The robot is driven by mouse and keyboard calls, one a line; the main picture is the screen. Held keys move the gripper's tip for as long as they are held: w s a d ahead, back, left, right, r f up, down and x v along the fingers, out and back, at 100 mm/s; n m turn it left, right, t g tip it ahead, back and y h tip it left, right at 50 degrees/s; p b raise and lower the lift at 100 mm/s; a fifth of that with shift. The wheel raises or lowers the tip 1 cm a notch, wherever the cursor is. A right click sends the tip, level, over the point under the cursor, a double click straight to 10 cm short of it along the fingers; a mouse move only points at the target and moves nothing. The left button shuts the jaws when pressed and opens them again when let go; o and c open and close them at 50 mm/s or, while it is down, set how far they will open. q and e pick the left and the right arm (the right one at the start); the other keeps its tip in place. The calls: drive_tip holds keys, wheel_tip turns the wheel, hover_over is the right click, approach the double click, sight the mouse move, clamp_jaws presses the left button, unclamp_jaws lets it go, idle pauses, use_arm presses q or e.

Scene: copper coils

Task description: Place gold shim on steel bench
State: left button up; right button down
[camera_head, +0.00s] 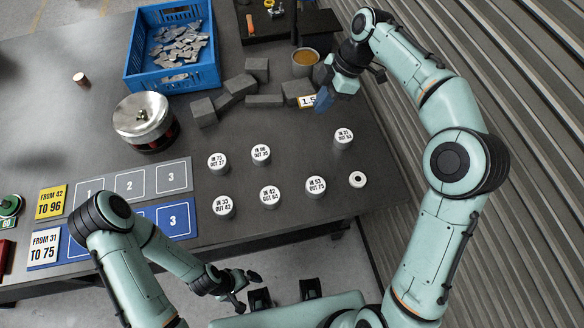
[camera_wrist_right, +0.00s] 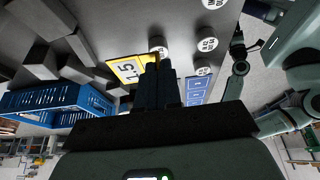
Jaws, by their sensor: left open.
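The gold shim (camera_head: 307,101) is a small yellow plate with a white label reading 1.5. It also shows in the right wrist view (camera_wrist_right: 127,69), with one end at my fingertips. My right gripper (camera_head: 322,98) is shut on it, near the grey blocks at the back right of the bench. The fingers (camera_wrist_right: 158,80) hide the gripped end. The steel bench (camera_head: 290,150) is the large dark grey top. My left gripper (camera_head: 242,288) is open and empty beyond the bench's front edge.
Several grey blocks (camera_head: 240,85) lie left of the shim. A blue crate (camera_head: 134,62) of metal pieces, a lidded pot (camera_head: 143,118) and a copper-coloured cup (camera_head: 304,58) stand behind. Several white-topped cylinders (camera_head: 270,196) stand in front. Numbered grey and blue mats (camera_head: 130,205) lie at left.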

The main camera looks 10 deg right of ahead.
wheel_tip(320, 180, down, 20)
drive_tip(key=shift+r+b, duration=0.1)
drive_tip(key=shift+b, duration=1)
use_arm(q)
drive_tip(key=f, duration=0.1)
drive_tip(key=s+f, duration=0.1)
drive_tip(key=shift+s+f, duration=0.2)
drive_tip(key=shift+f, duration=0.15)
use_arm(e)
drive_tip(key=c, duration=1.3)
unclamp_jaws()
use_arm(q)
drive_tip(key=shift+f, duration=0.1)
